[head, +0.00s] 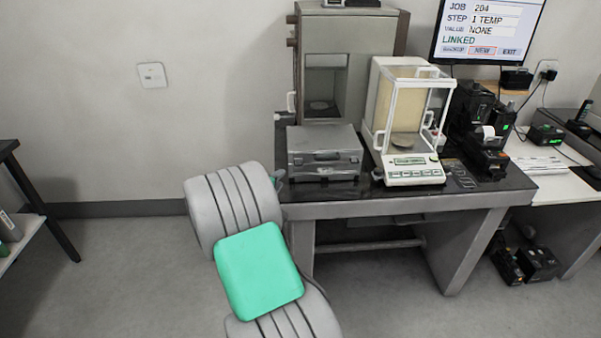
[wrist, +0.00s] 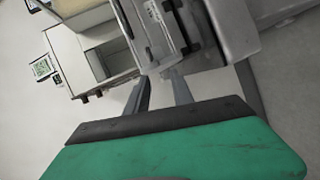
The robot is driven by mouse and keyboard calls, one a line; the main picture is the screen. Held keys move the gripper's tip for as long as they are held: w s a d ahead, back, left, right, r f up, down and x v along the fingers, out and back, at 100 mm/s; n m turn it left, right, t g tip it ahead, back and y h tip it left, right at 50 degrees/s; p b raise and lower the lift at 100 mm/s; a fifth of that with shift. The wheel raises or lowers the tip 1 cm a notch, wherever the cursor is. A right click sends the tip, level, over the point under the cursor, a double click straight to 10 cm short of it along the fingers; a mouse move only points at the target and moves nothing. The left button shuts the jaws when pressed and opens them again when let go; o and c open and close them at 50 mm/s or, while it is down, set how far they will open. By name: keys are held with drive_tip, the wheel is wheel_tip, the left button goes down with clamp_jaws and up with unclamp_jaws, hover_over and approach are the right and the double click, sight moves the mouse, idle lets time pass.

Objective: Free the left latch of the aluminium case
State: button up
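The aluminium case (head: 325,142) sits closed on the dark top of the weighing table, with its handle side facing the room. It also shows in the wrist view (wrist: 157,30), turned on its side, beyond my fingers. The latches are too small to tell whether they are fastened. My gripper (wrist: 158,76) is open, with two grey fingers apart and nothing visible between them. Its fingertips point toward the left end of the case; I cannot tell whether they touch it. In the head view the gripper is mostly hidden behind my arm, just left of the case.
The weighing table (head: 400,205) has a thick grey front edge below the case. A glass-walled balance (head: 415,172) stands close on the case's right. A tall grey cabinet (head: 347,70) stands behind. A monitor (head: 487,30) is at upper right. The floor in front is clear.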

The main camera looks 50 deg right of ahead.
drive_tip(key=d+f+n+h, duration=0.1)
drive_tip(key=d+n+h, duration=0.1)
drive_tip(key=d, duration=1)
drive_tip(key=shift+w+f+n+t+p, duration=0.15)
drive_tip(key=shift+f+n+t+p, duration=0.25)
drive_tip(key=shift+n, duration=0.2)
drive_tip(key=shift+c, duration=0.6)
clamp_jaws()
